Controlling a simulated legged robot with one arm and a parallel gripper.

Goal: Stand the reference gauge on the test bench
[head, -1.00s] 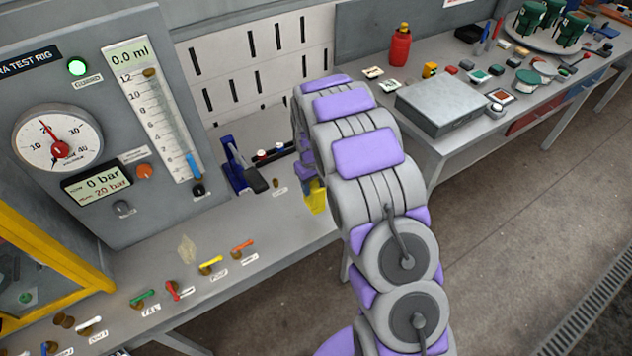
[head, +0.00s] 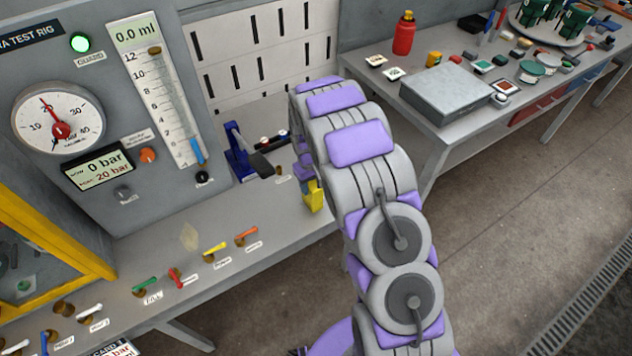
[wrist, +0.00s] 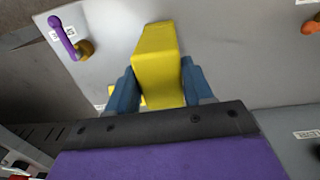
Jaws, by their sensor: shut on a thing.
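My gripper (wrist: 160,88) is shut on a yellow blocky piece (wrist: 156,52), which seems to be the reference gauge. Its blue-grey fingers press on both sides of it. In the head view the yellow piece (head: 314,197) shows below my arm, near the right front edge of the test bench (head: 275,218). My arm hides most of the gripper there. In the wrist view the grey bench surface lies behind the piece. I cannot tell whether the piece touches it.
A row of coloured levers (head: 215,248) runs along the bench front. A blue device with a dark handle (head: 238,155) stands behind the yellow piece. The test rig panel (head: 105,60) rises at the left. A side table (head: 470,125) holds a grey box (head: 447,93) and a red bottle (head: 404,33).

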